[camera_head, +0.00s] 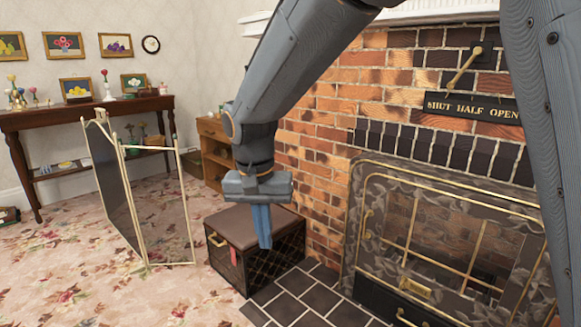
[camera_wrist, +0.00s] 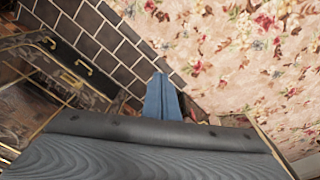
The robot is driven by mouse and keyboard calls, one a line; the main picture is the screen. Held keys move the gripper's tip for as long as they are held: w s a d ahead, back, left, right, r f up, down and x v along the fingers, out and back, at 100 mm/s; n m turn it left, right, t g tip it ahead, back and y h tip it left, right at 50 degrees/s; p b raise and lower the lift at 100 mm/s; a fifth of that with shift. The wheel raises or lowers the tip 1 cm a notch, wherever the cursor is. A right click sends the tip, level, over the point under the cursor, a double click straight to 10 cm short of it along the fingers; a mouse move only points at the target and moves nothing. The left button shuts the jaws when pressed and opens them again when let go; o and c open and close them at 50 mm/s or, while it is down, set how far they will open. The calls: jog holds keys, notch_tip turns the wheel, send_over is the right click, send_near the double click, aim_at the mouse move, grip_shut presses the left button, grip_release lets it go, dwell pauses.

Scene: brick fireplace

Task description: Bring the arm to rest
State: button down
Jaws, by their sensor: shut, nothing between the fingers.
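My gripper (camera_head: 262,228) hangs from my grey arm in the middle of the head view. Its blue fingers point down and are shut with nothing between them. It shows in front of the dark box with the brown padded lid (camera_head: 250,222); I cannot tell how far above or before the box it is. In the wrist view my gripper (camera_wrist: 160,80) is seen from behind, its fingers together over the dark hearth tiles near the carpet's edge.
A brick fireplace with a gold-framed glass front (camera_head: 440,235) stands at the right. A folding gold-edged screen (camera_head: 160,205) stands on the flowered carpet (camera_head: 90,260) at the left. A wooden side table (camera_head: 85,112) with small vases is behind. Open carpet lies at front left.

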jog(key=s+d+f+n+g+y, duration=0.1)
jog(key=s+d+f+n, duration=0.2)
jog(key=s, duration=0.9)
jog(key=s+d+f+n+y, duration=0.1)
jog(key=s+f+n, duration=0.3)
jog(key=s, duration=0.8)
jog(key=d+r+m+p, duration=0.2)
jog(key=d+r+p, duration=0.8)
jog(key=r+p, duration=0.3)
jog(key=d+r+m+h+p, duration=0.1)
jog(key=d+r+m+p, duration=0.2)
jog(key=d+r+p, duration=0.7)
notch_tip(320, 180, up, 4)
jog(key=p, duration=0.7)
jog(key=shift+w+d+r+m, duration=0.25)
jog(key=shift+d+m, duration=0.05)
